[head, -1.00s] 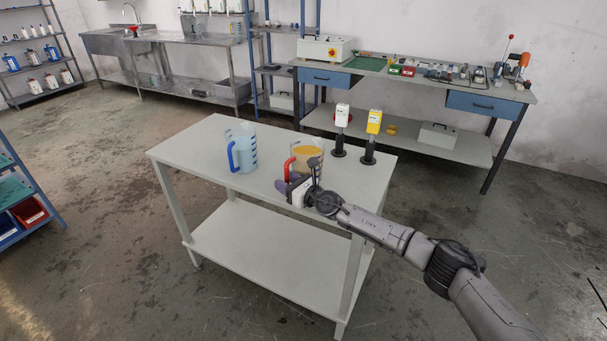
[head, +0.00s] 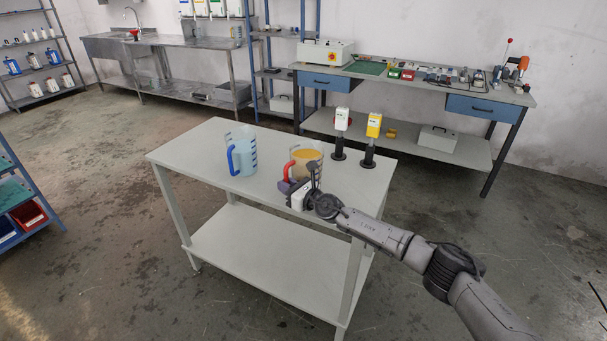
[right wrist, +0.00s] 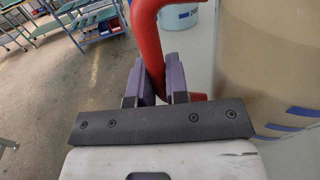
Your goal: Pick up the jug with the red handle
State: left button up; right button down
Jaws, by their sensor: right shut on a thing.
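The jug with the red handle (head: 310,162) is clear and holds an orange-yellow liquid. It is upright at the near right part of the grey-white table (head: 215,140). My right gripper (head: 287,186) is at the lower part of its handle. In the right wrist view, the purple fingers of my right gripper (right wrist: 158,82) are shut on the red handle (right wrist: 148,38), with the jug's body (right wrist: 265,60) just to the right. The jug's base is partly hidden by my gripper, so I cannot tell whether it touches the table. My left gripper is not in view.
A jug with a blue handle (head: 243,155) stands to the left on the same table. The table's left end is clear.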

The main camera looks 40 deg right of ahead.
dwell(0.3)
dwell(0.5)
jog(key=shift+d+r, duration=0.1)
jog(key=shift+r, duration=0.15)
jog(key=shift+r, duration=0.1)
